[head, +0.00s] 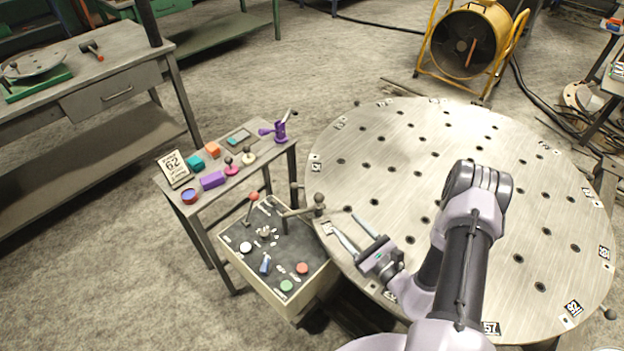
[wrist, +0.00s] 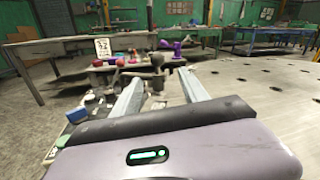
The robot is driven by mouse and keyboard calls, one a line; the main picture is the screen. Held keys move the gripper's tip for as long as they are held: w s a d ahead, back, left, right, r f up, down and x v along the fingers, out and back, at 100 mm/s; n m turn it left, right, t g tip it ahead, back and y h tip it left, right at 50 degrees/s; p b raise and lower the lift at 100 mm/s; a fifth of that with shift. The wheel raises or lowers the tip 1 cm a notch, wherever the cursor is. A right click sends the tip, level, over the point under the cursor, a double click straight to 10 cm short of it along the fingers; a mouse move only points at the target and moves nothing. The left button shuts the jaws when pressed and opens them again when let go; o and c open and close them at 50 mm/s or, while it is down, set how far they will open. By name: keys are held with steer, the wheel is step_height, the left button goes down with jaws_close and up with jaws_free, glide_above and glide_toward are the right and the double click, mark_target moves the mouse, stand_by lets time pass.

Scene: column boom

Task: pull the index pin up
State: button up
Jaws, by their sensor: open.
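What looks like the index pin (head: 319,199) is a dark ball knob on a short stem, upright at the end of a grey bar (head: 300,211) by the left rim of the round plate (head: 470,215). In the wrist view the dark knob (wrist: 157,60) shows just beyond and between my fingertips. My gripper (head: 342,221) is open and empty, its two pale fingers pointing towards the knob from the plate's side. In the wrist view my gripper (wrist: 160,77) has nothing between its fingers. The lower end of the pin is hidden.
A control box (head: 250,281) with buttons and a red-knobbed lever (head: 253,196) stands left of the bar. A small table (head: 222,182) behind it holds several coloured items and a purple vise (head: 281,131). The plate's top is clear apart from my arm above it.

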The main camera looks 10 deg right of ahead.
mark_target(319, 199)
steer(key=b+x, duration=0.1)
steer(key=x, duration=0.4)
steer(key=b+x, duration=0.1)
steer(key=x, duration=0.5)
steer(key=b+x, duration=0.1)
steer(key=x, duration=0.4)
steer(key=shift+a+r, duration=0.1)
steer(key=shift+a, duration=0.25)
jaws_close()
stand_by(0.3)
